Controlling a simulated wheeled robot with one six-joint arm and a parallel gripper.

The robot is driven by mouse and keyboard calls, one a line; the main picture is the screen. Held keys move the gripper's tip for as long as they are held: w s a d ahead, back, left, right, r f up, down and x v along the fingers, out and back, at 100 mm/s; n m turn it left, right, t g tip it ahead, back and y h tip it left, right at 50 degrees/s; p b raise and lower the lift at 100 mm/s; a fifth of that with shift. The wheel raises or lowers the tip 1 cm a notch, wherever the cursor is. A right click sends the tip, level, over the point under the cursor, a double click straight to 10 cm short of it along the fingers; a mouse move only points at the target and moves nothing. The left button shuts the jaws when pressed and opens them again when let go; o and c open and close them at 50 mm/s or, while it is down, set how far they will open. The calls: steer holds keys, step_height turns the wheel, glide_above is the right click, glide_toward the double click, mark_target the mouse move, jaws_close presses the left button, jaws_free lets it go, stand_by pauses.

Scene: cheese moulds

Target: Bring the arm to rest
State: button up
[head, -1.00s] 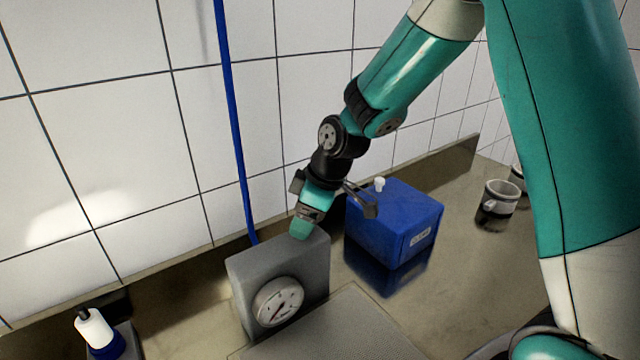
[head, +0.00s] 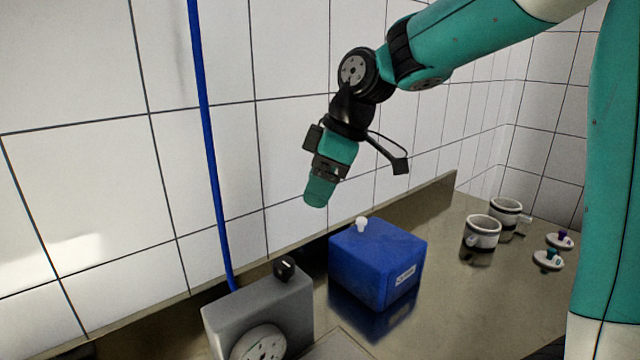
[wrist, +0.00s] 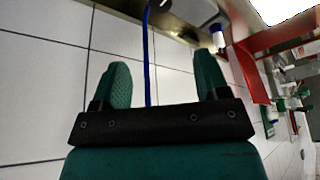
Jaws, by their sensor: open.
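My gripper (head: 316,192) hangs in the air in the head view, fingers pointing down, above and between the grey box with the dial and the blue box. It touches neither of them. In the wrist view its two green fingers (wrist: 163,82) stand wide apart with nothing between them. My arm reaches in from the upper right, with the elbow high.
A grey box (head: 255,309) with a dial and black knob (head: 284,268) stands below. A blue box (head: 377,262) with a white cap is beside it. Moulds (head: 481,233) and small lids (head: 548,260) lie right. A blue pipe (head: 207,140) runs down the tiled wall.

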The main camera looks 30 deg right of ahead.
stand_by(0.3)
steer(key=s+a+f+m+g, duration=0.1)
steer(key=s+a, duration=0.4)
steer(key=s, duration=0.5)
steer(key=s+a+f+m+g, duration=0.1)
steer(key=s+a+f+m, duration=0.2)
steer(key=s, duration=0.8)
steer(key=shift+s+a+f+g, duration=0.15)
steer(key=shift+a+f+g, duration=0.15)
steer(key=shift+a+f, duration=0.6)
steer(key=shift+a+r, duration=0.2)
steer(key=shift+c, duration=0.4)
